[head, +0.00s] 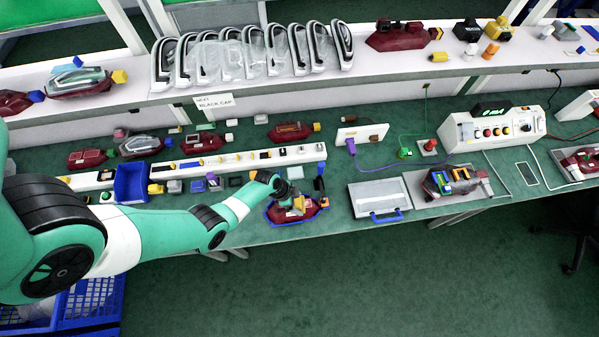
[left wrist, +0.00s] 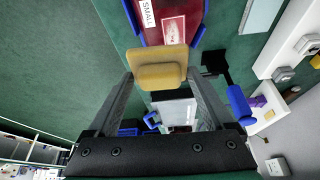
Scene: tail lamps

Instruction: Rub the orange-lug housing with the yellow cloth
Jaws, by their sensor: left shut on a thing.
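My left gripper (head: 297,205) is shut on a yellow cloth. The cloth (left wrist: 158,70) is a small folded-looking pad between the fingertips in the left wrist view. Just beyond it lies a dark red housing (left wrist: 172,20) with white and red labels, held in a blue-edged cradle. In the head view this housing (head: 282,216) sits at the bench's front edge, under the gripper and partly hidden by it. I cannot tell whether the cloth touches it. Another red housing with an orange lug (head: 292,131) lies farther back on the bench. My right gripper is not in view.
Several clear lamp covers (head: 250,52) and more red housings (head: 400,36) stand on the raised shelf. A blue bin (head: 131,183) is left of the gripper. A grey plate with a blue handle (head: 379,197) and a control box (head: 493,128) are to the right.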

